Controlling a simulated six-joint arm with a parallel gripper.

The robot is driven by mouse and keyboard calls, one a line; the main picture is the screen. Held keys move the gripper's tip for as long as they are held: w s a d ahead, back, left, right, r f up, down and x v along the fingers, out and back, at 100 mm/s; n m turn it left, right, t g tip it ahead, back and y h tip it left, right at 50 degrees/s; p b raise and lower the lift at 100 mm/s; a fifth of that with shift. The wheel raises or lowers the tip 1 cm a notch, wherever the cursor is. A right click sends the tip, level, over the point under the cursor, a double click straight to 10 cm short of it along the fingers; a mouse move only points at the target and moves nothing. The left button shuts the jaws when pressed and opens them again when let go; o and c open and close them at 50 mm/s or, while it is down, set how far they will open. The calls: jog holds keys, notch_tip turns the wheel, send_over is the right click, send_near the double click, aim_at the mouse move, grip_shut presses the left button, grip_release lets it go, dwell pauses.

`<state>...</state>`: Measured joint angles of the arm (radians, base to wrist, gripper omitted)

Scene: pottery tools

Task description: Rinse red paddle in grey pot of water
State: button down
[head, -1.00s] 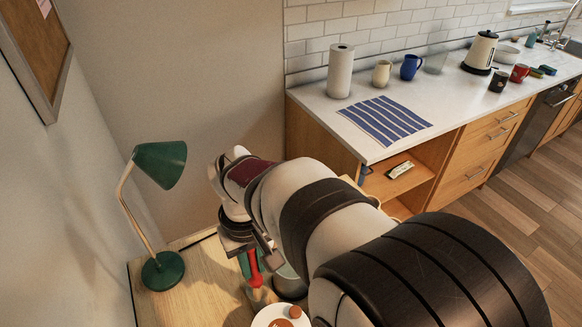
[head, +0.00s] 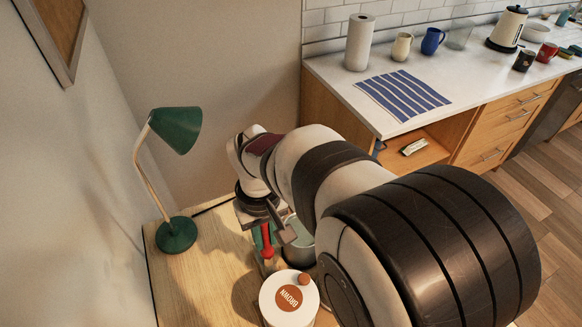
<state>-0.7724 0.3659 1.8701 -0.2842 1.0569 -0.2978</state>
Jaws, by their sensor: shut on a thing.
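The red paddle (head: 267,245) hangs below my gripper (head: 265,228), which is shut on it near the wooden table's far side. A green piece shows just left of the red part, between or beside the fingers. The grey pot (head: 299,247) stands right behind and to the right of the paddle, partly hidden by my arm. Its pale greenish inside shows. The paddle appears beside the pot's left rim in this view; I cannot tell its height or whether its end touches anything.
A white round container with an orange "BROWN" label (head: 289,298) stands in front of the pot. A green desk lamp (head: 176,232) stands at the left of the wooden table (head: 200,270). The kitchen counter (head: 335,75) with a striped cloth (head: 403,95) lies beyond.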

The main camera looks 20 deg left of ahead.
jog(key=shift+f, duration=0.1)
jog(key=shift+f, duration=1.2)
jog(key=c, duration=0.7)
grip_release()
notch_tip(320, 180, up, 16)
jog(key=shift+f, duration=0.1)
jog(key=shift+d, duration=0.1)
